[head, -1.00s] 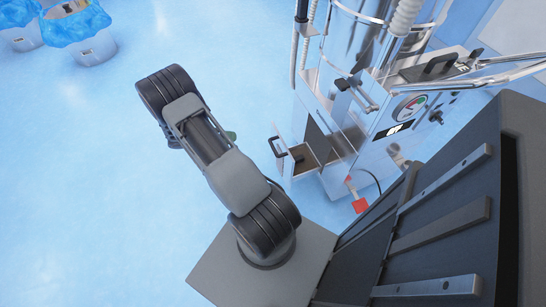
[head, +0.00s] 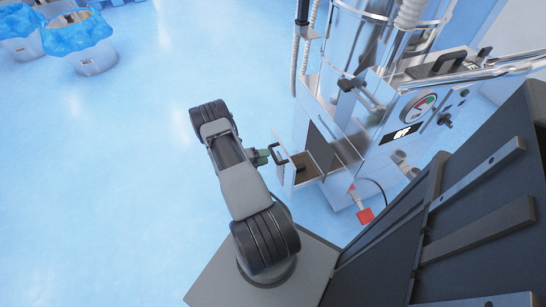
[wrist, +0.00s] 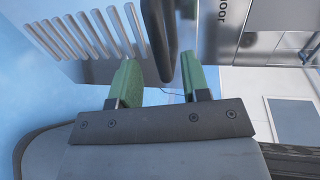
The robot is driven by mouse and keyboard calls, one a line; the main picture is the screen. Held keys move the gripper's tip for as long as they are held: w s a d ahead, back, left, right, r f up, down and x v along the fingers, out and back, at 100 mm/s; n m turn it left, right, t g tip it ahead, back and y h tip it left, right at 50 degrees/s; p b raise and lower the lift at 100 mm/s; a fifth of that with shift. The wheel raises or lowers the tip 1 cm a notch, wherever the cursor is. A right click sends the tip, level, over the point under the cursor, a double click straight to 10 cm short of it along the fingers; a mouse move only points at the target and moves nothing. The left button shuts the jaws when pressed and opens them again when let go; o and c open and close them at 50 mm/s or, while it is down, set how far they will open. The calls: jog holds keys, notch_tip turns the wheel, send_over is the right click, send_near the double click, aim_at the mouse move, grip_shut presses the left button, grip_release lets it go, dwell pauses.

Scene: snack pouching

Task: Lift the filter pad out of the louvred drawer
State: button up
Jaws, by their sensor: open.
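The drawer (head: 287,176) stands out from the steel machine in the head view, its top open. Its dark handle (head: 280,153) is on the front, and a brownish surface (head: 303,168) shows inside. I cannot tell whether that is the filter pad. My gripper (head: 264,156), with green fingers, is right at the handle. In the wrist view the louvred front (wrist: 95,35) has several pale slots. The dark handle (wrist: 161,38) runs between the tips of my open gripper (wrist: 158,62), with a gap visible on either side. The drawer's inside is hidden in this view.
The steel machine (head: 345,150) carries a gauge, hoses and projecting handles above the drawer. A red pedal-like piece (head: 365,215) sits low beside it. Blue-lined bins (head: 80,45) stand at the far left. The floor left of the drawer is clear.

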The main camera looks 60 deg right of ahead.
aim_at(273, 154)
jog(key=shift+b+x, duration=0.3)
jog(key=shift+x, duration=1.95)
grip_shut()
